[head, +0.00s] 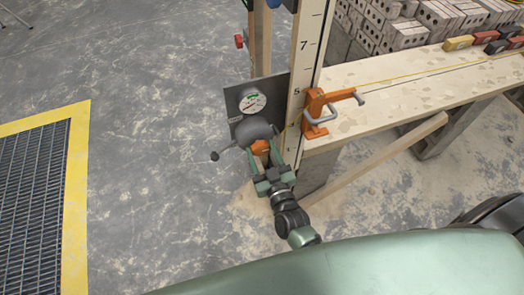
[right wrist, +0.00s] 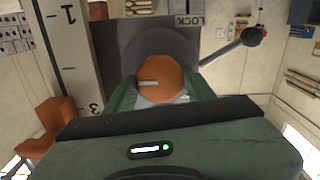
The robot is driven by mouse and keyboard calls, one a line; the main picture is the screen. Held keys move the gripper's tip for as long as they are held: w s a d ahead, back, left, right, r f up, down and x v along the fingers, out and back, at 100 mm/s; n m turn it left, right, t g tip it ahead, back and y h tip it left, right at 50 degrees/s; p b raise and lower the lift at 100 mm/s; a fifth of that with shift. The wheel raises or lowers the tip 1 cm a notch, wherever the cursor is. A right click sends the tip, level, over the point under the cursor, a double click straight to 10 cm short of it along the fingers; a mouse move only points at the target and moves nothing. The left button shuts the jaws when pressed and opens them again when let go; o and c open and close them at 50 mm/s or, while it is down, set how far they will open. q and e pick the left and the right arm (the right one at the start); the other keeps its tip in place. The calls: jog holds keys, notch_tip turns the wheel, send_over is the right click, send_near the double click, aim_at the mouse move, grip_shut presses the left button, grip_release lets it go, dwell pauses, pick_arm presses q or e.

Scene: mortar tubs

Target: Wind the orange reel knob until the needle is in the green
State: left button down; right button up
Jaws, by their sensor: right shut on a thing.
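The orange reel knob (head: 260,147) sits on the front of a dark grey reel beside the marked wooden post. It shows larger in the right wrist view (right wrist: 160,78), with a pale mark on its face. My right gripper (head: 266,163) is shut on the knob, one finger on each side. The round white gauge (head: 252,100) is on a grey plate above the reel and has a green band. Its needle is too small to read. A lever with a black ball end (head: 214,156) sticks out from the reel. My left gripper is not in view.
An orange clamp (head: 318,110) grips the plank bench (head: 400,90) right of the post. A wooden brace (head: 390,155) slants below the bench. Bricks are stacked behind it. A yellow-edged floor grate (head: 75,190) lies at left. The floor between is clear.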

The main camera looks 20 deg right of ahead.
jog(key=m, duration=1)
jog(key=shift+d+m, duration=0.1)
jog(key=shift+m, duration=0.3)
jog(key=m+b, duration=0.2)
jog(key=m, duration=0.3)
jog(key=shift+f, duration=0.15)
jog(key=m+b, duration=0.1)
jog(key=m, duration=0.4)
jog(key=shift+b, duration=0.3)
jog(key=shift+m, duration=0.4)
jog(key=o, duration=1.4)
jog(key=s+b, duration=0.1)
jog(key=s, duration=0.7)
jog(key=shift+d, duration=0.2)
